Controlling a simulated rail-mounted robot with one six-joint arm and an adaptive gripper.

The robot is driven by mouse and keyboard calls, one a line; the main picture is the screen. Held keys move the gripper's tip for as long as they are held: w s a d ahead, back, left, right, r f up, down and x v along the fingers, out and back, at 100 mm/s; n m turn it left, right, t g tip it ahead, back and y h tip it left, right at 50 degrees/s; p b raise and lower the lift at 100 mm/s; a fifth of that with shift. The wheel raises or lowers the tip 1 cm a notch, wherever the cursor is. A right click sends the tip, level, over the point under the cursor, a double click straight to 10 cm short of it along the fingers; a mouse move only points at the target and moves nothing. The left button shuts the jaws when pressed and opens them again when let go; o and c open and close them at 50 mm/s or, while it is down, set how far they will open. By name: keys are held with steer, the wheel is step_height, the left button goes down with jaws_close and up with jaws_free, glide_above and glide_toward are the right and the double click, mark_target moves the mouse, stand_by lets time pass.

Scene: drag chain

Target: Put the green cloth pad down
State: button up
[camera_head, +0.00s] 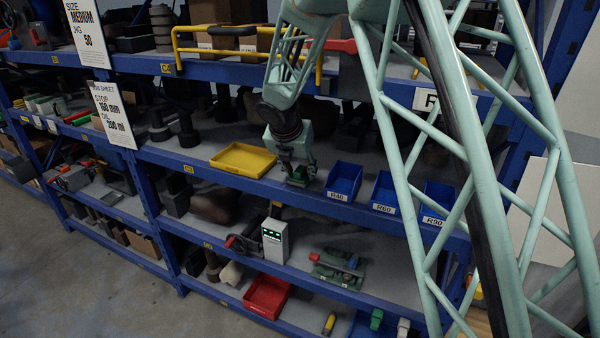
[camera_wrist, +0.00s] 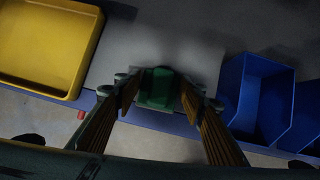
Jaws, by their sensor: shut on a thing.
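The green cloth pad (camera_wrist: 157,88) is between the two fingers of my gripper (camera_wrist: 161,92) in the wrist view. My gripper is shut on it. In the head view the pad (camera_head: 297,180) is a small dark green shape under my gripper (camera_head: 297,172), at the front edge of the middle shelf. It lies between the yellow tray and the blue bins. I cannot tell whether its underside touches the shelf. The fingers hide part of its sides.
The yellow tray (camera_head: 243,159) is left of my gripper, and it also shows in the wrist view (camera_wrist: 72,88). A blue bin labelled R40 (camera_head: 343,181) stands close on the right, with more blue bins beyond. Bare grey shelf (camera_wrist: 165,40) lies behind the pad.

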steer(key=o, duration=0.9)
steer(key=shift+f, duration=0.1)
steer(key=shift+p+v, duration=0.3)
steer(key=shift+v, duration=3.5)
steer(key=shift+w, duration=0.1)
